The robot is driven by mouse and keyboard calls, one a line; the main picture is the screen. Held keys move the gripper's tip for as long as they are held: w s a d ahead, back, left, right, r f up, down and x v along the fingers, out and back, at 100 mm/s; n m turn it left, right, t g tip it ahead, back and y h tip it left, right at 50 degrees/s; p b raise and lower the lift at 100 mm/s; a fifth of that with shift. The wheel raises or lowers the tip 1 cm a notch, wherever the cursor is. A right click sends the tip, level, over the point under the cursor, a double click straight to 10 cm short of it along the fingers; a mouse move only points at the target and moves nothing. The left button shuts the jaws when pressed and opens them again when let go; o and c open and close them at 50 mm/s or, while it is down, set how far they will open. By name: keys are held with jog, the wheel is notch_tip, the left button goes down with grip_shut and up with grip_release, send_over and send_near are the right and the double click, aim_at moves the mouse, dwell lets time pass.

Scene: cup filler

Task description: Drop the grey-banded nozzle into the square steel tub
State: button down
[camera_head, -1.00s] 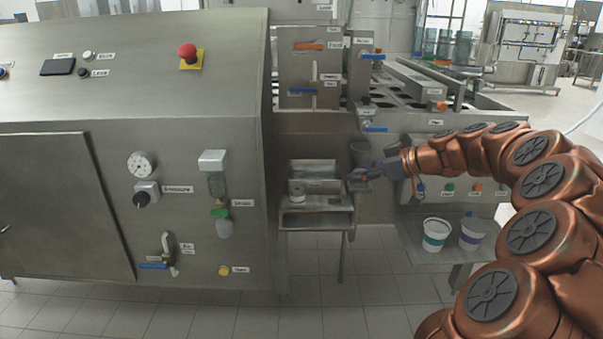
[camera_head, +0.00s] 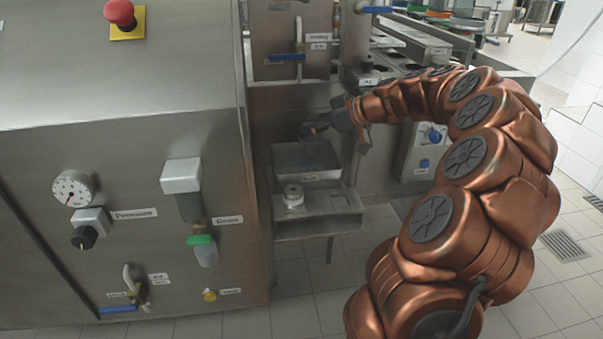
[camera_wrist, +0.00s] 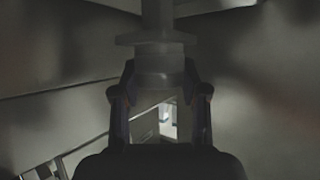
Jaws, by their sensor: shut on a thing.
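My gripper (camera_head: 314,128) is above the square steel tub (camera_head: 308,163) in the head view, near its back edge. In the wrist view my gripper (camera_wrist: 160,98) is shut on a pale grey nozzle (camera_wrist: 158,68), one finger on each side. The nozzle has a wide flange and a narrower stem beyond it. The wrist view is dim, so its band colour is hard to tell. In the head view the held nozzle is mostly hidden by the fingers. The tub's visible floor looks bare.
A small whitish round part (camera_head: 293,196) stands on the steel shelf (camera_head: 335,203) in front of the tub. A large steel cabinet (camera_head: 130,150) with gauge and valves borders the left. Valve handles and a panel (camera_head: 290,40) stand behind and above the tub.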

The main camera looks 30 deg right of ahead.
aim_at(318, 139)
jog(key=shift+f+b, duration=0.35)
jog(key=shift+f, duration=1.75)
jog(key=c, duration=0.5)
grip_release()
jog(key=shift+s, duration=0.1)
jog(key=v, duration=1.2)
jog(key=shift+f, duration=0.1)
jog(key=shift+s, duration=0.1)
